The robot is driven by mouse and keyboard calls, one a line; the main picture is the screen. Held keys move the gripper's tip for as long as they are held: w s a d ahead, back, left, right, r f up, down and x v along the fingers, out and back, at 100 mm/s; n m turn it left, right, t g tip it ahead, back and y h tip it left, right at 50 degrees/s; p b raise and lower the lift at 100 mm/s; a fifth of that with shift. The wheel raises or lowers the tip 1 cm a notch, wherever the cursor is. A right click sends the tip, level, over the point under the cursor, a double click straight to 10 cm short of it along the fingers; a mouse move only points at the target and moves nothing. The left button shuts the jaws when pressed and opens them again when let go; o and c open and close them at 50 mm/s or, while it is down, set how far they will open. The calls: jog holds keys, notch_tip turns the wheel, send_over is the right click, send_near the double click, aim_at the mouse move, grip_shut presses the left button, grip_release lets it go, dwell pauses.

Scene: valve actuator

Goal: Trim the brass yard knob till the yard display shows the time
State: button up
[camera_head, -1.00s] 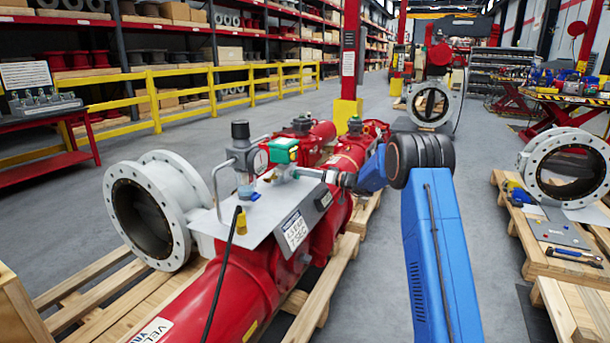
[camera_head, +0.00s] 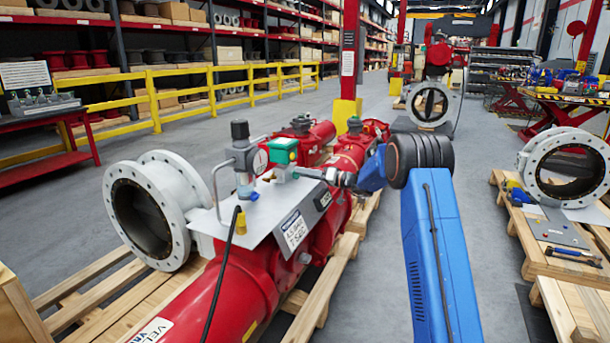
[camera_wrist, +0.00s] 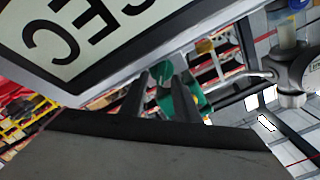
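The red valve actuator (camera_head: 235,290) lies on a pallet with a pale metal panel (camera_head: 215,222) on top. The display's digits are too small to read. My gripper (camera_head: 303,173) reaches in from the right, close beside the green block. In the wrist view, my fingers (camera_wrist: 164,76) stand apart, with green parts (camera_wrist: 178,98) behind them.
The card (camera_wrist: 85,30) is very close to the wrist camera. A grey flanged valve body (camera_head: 150,212) is at the left end. Another pallet (camera_head: 565,262) with a flange stands right. The floor between is clear.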

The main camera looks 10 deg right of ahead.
jog(key=shift+d, duration=0.1)
jog(key=v, duration=1.7)
jog(key=shift+s, duration=0.1)
